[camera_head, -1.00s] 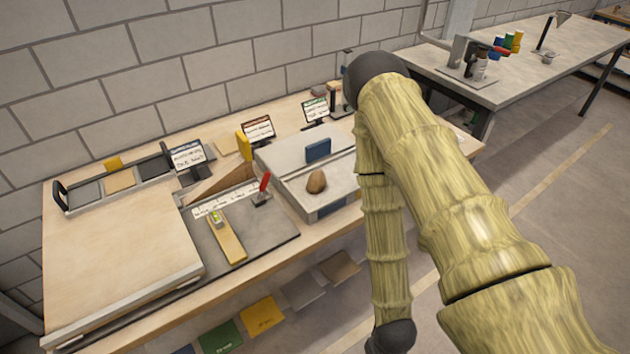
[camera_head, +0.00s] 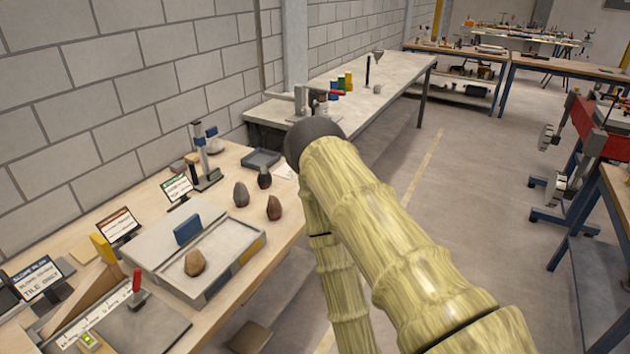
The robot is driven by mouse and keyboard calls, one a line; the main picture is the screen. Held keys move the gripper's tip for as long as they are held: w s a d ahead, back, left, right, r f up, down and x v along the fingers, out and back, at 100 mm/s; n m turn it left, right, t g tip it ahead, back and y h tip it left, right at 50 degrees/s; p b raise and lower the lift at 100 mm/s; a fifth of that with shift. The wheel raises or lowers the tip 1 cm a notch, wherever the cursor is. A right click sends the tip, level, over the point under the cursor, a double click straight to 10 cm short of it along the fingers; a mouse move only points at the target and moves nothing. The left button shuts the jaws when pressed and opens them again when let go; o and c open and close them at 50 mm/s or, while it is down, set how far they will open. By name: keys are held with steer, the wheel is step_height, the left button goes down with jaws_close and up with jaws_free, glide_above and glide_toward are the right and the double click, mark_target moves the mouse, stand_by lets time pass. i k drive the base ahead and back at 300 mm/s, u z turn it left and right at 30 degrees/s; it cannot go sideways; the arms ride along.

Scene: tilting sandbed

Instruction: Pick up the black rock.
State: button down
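Several small rocks lie on the wooden bench right of the grey sandbed. The darkest, which looks like the black rock (camera_head: 265,178), is at the back of this group, just in front of a dark tray. A dark brown rock (camera_head: 241,195) is to its left and a reddish-brown rock (camera_head: 274,208) is nearer the bench's right edge. A tan rock (camera_head: 195,263) rests on the sandbed (camera_head: 224,246). My arm fills the right middle of the view, just right of the bench edge. My gripper is out of view.
A blue block (camera_head: 187,229) stands on the sandbed. A small stand (camera_head: 205,165) and a dark tray (camera_head: 262,159) are at the back of the bench. Sign holders line its left side. A grey table (camera_head: 350,83) stands behind; open floor lies to the right.

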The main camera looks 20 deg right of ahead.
mark_target(265, 179)
steer(key=z, duration=2.35)
steer(key=i, duration=1.6)
steer(key=u, duration=2.25)
